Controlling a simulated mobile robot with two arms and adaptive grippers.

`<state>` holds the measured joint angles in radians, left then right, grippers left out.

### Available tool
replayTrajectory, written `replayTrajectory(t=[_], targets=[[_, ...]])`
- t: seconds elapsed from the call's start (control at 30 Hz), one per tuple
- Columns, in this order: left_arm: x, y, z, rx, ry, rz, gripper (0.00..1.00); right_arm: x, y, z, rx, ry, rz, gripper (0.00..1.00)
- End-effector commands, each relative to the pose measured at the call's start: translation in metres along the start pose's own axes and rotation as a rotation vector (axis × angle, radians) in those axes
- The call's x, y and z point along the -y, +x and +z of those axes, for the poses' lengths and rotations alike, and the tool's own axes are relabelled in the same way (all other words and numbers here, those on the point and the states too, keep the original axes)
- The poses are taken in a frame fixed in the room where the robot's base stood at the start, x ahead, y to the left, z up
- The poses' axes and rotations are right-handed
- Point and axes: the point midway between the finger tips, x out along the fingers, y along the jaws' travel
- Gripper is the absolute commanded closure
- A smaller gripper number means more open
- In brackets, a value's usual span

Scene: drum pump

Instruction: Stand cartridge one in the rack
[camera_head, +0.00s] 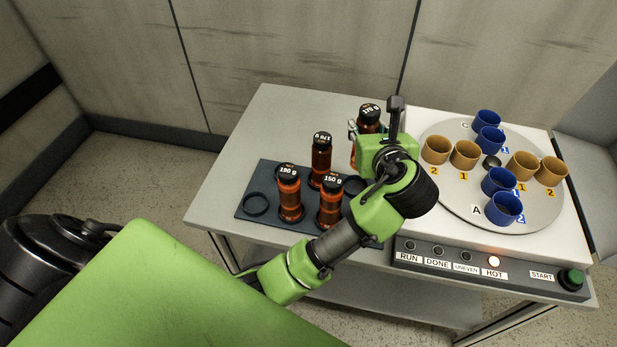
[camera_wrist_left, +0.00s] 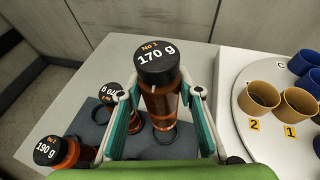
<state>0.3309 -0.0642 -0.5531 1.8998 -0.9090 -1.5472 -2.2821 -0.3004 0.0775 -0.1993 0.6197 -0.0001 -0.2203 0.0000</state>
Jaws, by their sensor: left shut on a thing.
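Cartridge one (camera_wrist_left: 163,90), an amber cylinder with a black cap marked "No 1 170 g", is upright between my left gripper's (camera_wrist_left: 160,108) teal-padded fingers, which are shut on it. In the head view, cartridge one (camera_head: 369,113) is partly hidden behind my left gripper (camera_head: 367,141) at the back right of the rack. The rack (camera_head: 267,174) is a dark plate with ring seats. In the wrist view, a ring (camera_wrist_left: 163,128) shows around or beneath the cartridge's lower end; whether it touches the rack is unclear. My right gripper is not in view.
Several other amber cartridges stand in the rack, including one marked 190 g (camera_head: 289,194) and one marked 150 g (camera_head: 330,202). A ring seat (camera_head: 255,205) at the left is empty. A turntable (camera_head: 447,192) with blue and tan cups is at the right. The HOT lamp (camera_head: 494,262) is lit.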

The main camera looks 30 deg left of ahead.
Motion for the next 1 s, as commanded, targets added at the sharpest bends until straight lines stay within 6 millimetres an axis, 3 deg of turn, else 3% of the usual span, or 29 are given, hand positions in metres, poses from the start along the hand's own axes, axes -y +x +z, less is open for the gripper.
replayTrajectory(t=[0.2,0.47,0.63,1.0], targets=[[-0.001,0.016,-0.04,-0.003,0.006,0.003,0.92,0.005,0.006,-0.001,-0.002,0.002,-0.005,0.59],[-0.001,0.025,-0.061,-0.001,0.004,0.003,0.92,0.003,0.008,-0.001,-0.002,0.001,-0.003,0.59],[-0.001,0.034,-0.084,-0.002,0.006,0.003,0.92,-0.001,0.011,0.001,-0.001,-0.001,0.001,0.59],[-0.001,0.037,-0.09,-0.001,0.003,0.002,0.92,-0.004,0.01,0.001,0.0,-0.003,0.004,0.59]])
